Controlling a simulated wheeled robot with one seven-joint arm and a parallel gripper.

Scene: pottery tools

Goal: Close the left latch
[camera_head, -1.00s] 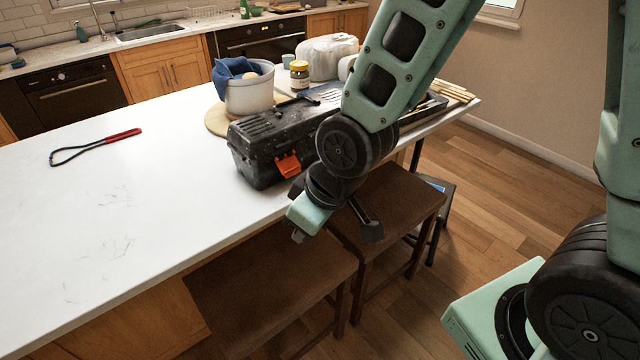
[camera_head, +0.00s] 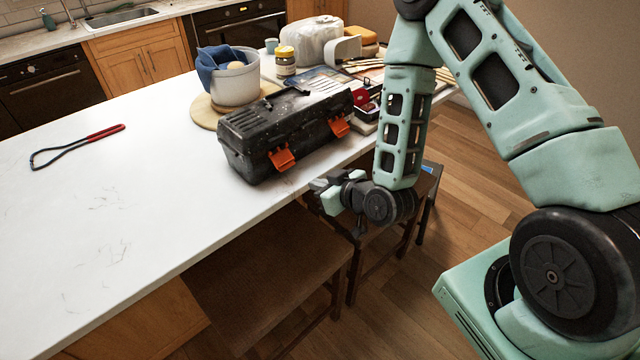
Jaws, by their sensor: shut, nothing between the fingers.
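A black toolbox (camera_head: 238,150) with a closed lid stands on the white counter near its front edge. Its left orange latch (camera_head: 282,158) hangs on the front face and looks tilted outward from the box. The right orange latch (camera_head: 339,126) is farther right on the same face. My gripper (camera_head: 316,185) is just past the counter's front edge, to the right of and below the left latch, apart from the box. It points left toward the toolbox front. Its fingers are shut and empty, though small in this view.
A red-handled wire tool (camera_head: 105,132) lies at the left of the white counter (camera_head: 130,220). A white pot (camera_head: 235,84) with a blue cloth and a jar (camera_head: 285,61) stand behind the toolbox. Brown stools (camera_head: 265,260) are below the counter edge. The left counter is mostly clear.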

